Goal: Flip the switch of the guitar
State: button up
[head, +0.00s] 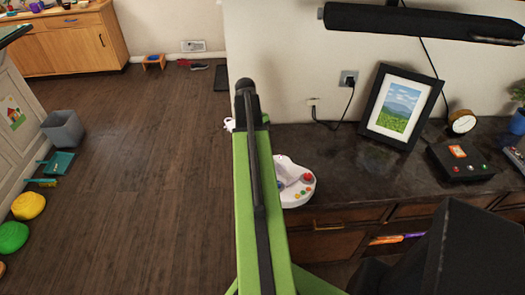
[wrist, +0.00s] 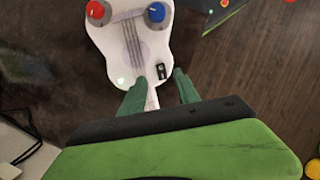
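The white toy guitar (wrist: 135,45) lies in the upper middle of the wrist view, with a red knob (wrist: 97,11), a blue knob (wrist: 155,12) and grey strings. A small black switch (wrist: 161,71) sits near its lower right edge. My gripper (wrist: 158,78) has its two green fingers apart, one on each side of the switch in the picture; I cannot tell whether either touches it. The guitar's narrow lower part passes between the fingers and is partly hidden by the gripper. In the head view, a white toy with coloured buttons (head: 299,192) is partly hidden behind my green arm.
A dark counter (head: 350,180) with drawers runs along the right wall. On it stand a framed picture (head: 396,108), a round clock (head: 462,122) and a black box with buttons (head: 462,160). The wooden floor (head: 140,150) at left is mostly clear; a grey bin (head: 63,128) stands by the cabinet.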

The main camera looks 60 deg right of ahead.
jog(key=p+v, duration=0.8)
jog(key=v, duration=0.3)
jog(key=shift+r+p, duration=0.15)
jog(key=shift+p, duration=0.2)
jog(key=w+a+f+n+t+h, duration=0.1)
jog(key=w+a, duration=0.5)
jog(key=a, duration=0.5)
jog(key=w+a+n+h, duration=0.1)
jog(key=w+a, duration=0.6)
jog(key=a, duration=0.3)
jog(key=w+a+f+n+t, duration=0.1)
jog(key=w+a+n+t, duration=0.1)
jog(key=a, duration=2.8)
jog(key=shift+w+f+n+t+b, duration=0.2)
jog(key=shift+w+n+t+b, duration=0.15)
jog(key=shift+w, duration=0.2)
